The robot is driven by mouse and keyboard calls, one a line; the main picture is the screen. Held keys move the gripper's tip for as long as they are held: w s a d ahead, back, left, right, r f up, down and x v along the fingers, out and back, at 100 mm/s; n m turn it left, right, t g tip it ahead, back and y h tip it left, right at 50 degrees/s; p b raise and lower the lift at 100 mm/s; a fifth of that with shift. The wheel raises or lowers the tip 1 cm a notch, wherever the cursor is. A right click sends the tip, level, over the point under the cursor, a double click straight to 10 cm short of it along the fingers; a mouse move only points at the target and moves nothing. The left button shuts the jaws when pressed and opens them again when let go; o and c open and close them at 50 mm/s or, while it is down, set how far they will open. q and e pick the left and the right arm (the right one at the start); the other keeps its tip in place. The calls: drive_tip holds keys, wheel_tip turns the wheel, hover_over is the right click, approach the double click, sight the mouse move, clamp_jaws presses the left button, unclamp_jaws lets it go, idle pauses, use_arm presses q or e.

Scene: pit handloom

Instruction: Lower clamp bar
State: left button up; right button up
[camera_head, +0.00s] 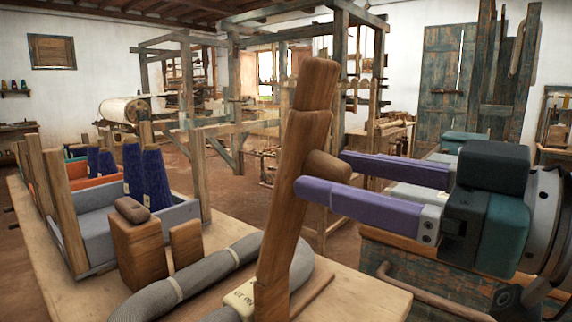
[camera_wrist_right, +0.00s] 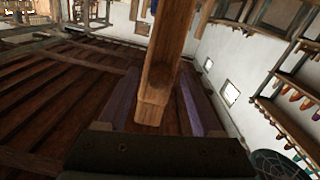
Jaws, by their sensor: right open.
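The clamp bar looks to be the long wooden bar (camera_head: 290,190) that stands steeply, tilted a little, at the front middle of the head view. A short round wooden peg (camera_head: 326,166) sticks out of its side. My right gripper (camera_head: 318,172) reaches in from the right with two purple fingers spread open near the peg. In the right wrist view the bar (camera_wrist_right: 163,60) lies between the fingers of my right gripper (camera_wrist_right: 158,85), with gaps showing on both sides. I cannot tell whether either finger touches it. My left gripper is not in view.
The bar's foot is by a light wooden table (camera_head: 85,292) with a thick grey tied roll (camera_head: 215,270) and wooden blocks (camera_head: 137,250). A grey tray (camera_head: 98,232) with blue yarn cones (camera_head: 154,180) stands at left. A loom frame (camera_head: 187,90) stands behind.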

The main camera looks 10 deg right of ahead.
clamp_jaws()
idle(0.5)
idle(0.9)
